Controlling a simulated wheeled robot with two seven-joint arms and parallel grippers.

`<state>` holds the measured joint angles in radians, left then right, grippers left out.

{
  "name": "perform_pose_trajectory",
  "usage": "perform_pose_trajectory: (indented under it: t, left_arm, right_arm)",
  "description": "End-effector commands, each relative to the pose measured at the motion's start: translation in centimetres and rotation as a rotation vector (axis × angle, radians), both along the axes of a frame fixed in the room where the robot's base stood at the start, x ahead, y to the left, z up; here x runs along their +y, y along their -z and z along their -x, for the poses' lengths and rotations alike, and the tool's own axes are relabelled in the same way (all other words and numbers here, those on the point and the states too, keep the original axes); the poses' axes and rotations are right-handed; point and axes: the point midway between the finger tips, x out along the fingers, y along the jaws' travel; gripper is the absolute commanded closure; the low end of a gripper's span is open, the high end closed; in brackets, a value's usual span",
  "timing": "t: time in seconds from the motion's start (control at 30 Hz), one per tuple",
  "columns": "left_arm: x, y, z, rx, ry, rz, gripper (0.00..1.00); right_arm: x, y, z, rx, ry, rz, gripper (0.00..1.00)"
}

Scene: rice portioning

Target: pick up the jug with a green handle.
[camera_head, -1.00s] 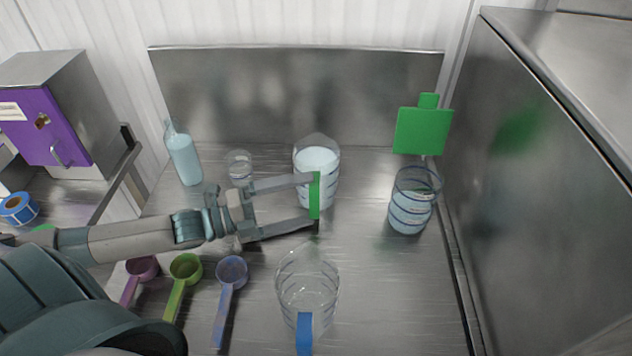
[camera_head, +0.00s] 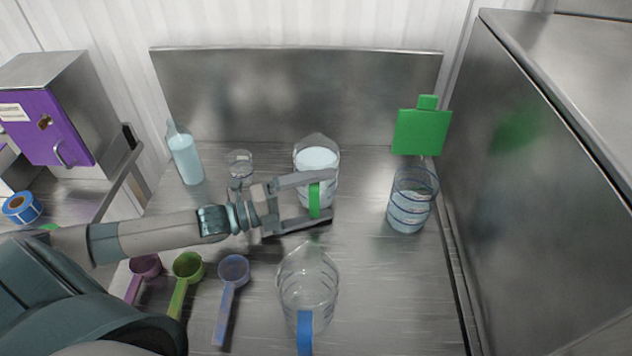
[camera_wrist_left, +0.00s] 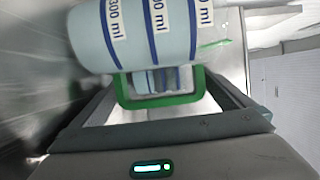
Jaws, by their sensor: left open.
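The jug with the green handle (camera_head: 317,160) stands upright on the steel table, holding white contents. Its green handle (camera_head: 314,200) faces the front. My left gripper (camera_head: 332,196) is open, with one finger on each side of the handle. In the left wrist view the jug (camera_wrist_left: 150,30) shows blue ml marks, and the green handle (camera_wrist_left: 160,99) lies between the two open fingers, apart from them as far as I can see. My right gripper is not in view.
A clear jug with a blue handle (camera_head: 307,285) stands in front. A clear marked container (camera_head: 411,205) is at right, below a green board (camera_head: 421,132). A bottle (camera_head: 185,156) and a small glass (camera_head: 239,166) stand behind my arm. Several coloured scoops (camera_head: 233,272) lie front left.

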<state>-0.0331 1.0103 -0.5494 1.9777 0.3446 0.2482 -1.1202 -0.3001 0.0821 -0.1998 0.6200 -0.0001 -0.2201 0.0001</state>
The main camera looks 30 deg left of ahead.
Motion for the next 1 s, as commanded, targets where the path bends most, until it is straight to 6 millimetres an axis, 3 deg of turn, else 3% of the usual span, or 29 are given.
perform_pose_trajectory:
  t: [0.1, 0.4, 1.0]
  left_arm:
    - [0.01, -0.01, 0.01, 0.000, 0.000, 0.000, 0.02]
    - [0.02, 0.01, 0.01, 0.000, 0.000, 0.000, 0.74]
    - [0.01, -0.60, -0.06, -0.007, 0.001, 0.001, 0.74]
  right_arm:
    - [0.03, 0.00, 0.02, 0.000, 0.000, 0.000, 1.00]
    - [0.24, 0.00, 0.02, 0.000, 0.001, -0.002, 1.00]
    - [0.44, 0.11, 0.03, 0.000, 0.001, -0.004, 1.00]
